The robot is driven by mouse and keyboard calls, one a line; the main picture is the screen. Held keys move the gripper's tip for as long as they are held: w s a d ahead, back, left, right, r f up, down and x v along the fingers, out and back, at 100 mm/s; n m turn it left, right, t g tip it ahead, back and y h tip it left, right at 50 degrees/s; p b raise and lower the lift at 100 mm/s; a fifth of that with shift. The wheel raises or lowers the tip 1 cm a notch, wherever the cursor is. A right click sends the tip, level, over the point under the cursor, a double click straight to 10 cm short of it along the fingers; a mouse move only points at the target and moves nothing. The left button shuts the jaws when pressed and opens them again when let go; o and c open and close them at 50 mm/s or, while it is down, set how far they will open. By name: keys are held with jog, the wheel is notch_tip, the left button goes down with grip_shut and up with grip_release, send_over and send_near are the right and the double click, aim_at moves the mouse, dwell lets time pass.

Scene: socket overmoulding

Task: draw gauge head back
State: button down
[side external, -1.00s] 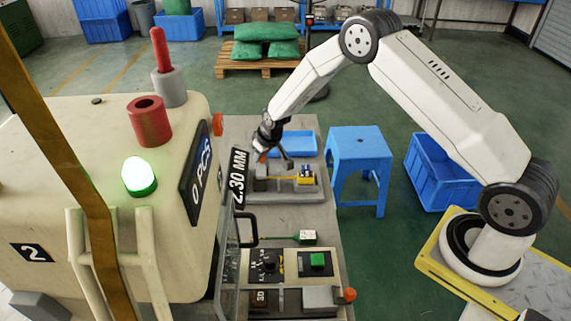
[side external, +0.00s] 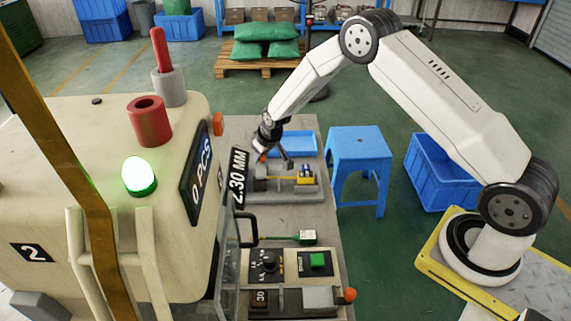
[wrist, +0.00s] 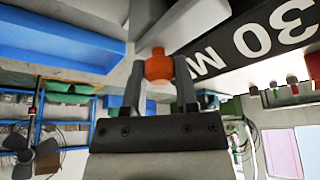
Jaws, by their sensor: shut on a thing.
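The gauge (side external: 290,192) is a grey fixture on the bench, with a dark block at its left end and a yellow and blue piece (side external: 305,176) at its right. My gripper (side external: 275,157) is above the fixture's left part. In the wrist view, my gripper (wrist: 158,80) has its two dark fingers shut on an orange knob (wrist: 158,64). The knob's link to the gauge head is hidden. A black display (side external: 240,177) beside the fixture reads 2.30 MM, and part of this display also shows in the wrist view (wrist: 235,48).
A blue tray (side external: 297,143) lies behind the fixture. A green-ended tool (side external: 304,238) and control panels with a dial (side external: 267,263) and green button (side external: 318,260) are nearer. The cream machine (side external: 110,210) stands close on the left; a blue stool (side external: 358,145) is right of the bench.

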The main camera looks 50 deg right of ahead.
jog(key=shift+d, duration=0.1)
dwell(0.3)
jog(key=shift+w+d, duration=1.55)
jog(key=shift+w, duration=0.1)
jog(key=shift+d, duration=0.1)
jog(key=shift+c, duration=1.9)
grip_release()
jog(key=shift+r, duration=0.1)
jog(key=v, duration=0.7)
jog(key=shift+r, duration=0.3)
jog(key=shift+s+r, duration=0.1)
jog(key=shift+s, duration=0.15)
